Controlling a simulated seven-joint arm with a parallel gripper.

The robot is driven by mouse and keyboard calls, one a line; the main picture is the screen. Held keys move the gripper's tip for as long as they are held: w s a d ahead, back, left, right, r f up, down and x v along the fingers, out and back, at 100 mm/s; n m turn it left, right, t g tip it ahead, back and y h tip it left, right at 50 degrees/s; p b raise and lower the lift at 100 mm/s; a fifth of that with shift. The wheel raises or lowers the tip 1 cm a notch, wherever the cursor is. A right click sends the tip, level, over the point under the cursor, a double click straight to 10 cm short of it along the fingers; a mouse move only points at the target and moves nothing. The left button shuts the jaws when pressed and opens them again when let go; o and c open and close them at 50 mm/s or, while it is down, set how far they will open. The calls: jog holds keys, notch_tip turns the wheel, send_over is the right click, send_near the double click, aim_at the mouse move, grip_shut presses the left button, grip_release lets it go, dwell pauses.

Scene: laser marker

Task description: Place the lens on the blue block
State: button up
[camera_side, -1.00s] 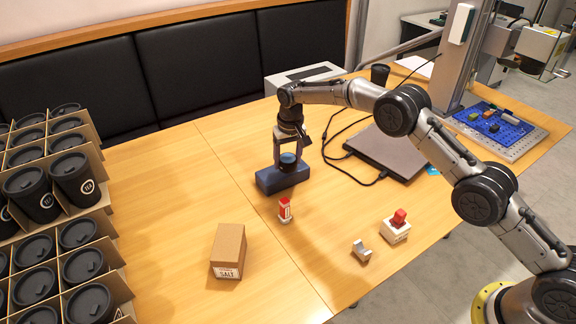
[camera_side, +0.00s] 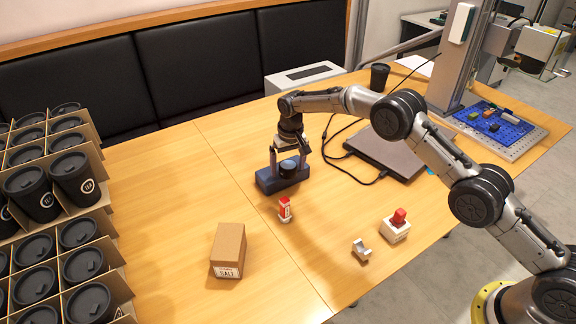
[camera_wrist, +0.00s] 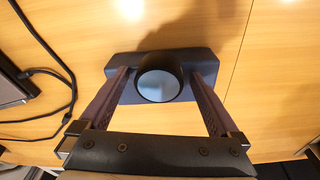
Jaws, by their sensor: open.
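The lens (camera_side: 287,168), a short black cylinder with a dark glassy top, sits upright on the dark blue block (camera_side: 268,185). In the wrist view the lens (camera_wrist: 158,80) appears near the middle of the block (camera_wrist: 178,58). My gripper (camera_side: 288,160) is open and points down over the block. In the wrist view its two fingers (camera_wrist: 160,76) stand on either side of the lens, with small gaps between them and it. The exact contact under the lens is hidden.
A red-and-white bottle (camera_side: 284,209), a salt box (camera_side: 228,250), a grey metal bracket (camera_side: 361,250) and a white block with a red top (camera_side: 396,226) stand nearer the camera. A laptop (camera_side: 385,150) and cables lie to the right. The table left of the block is clear.

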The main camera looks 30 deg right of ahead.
aim_at(290, 168)
jog(key=s+d+r, duration=0.1)
jog(key=s+r, duration=0.2)
jog(key=r, duration=0.5)
jog(key=s+d+r+t, duration=0.1)
jog(key=s+r, duration=0.2)
jog(key=r, duration=0.6)
jog(key=s+d+r, duration=0.1)
jog(key=s+r, duration=0.3)
jog(key=r, duration=0.4)
jog(key=s+d+r+n+t, duration=0.1)
jog(key=s+d+r, duration=0.1)
jog(key=s+r, duration=0.3)
jog(key=s+d+r, duration=0.1)
jog(key=s+r, duration=0.1)
jog(key=s, duration=0.5)
jog(key=s+d+f+t, duration=0.1)
jog(key=s+f, duration=0.1)
jog(key=s, duration=1.1)
jog(key=s+d+f+n+t, duration=0.1)
jog(key=s+d+f, duration=0.1)
jog(key=s, duration=1.1)
jog(key=shift+f, duration=0.65)
jog(key=shift+o, duration=0.2)
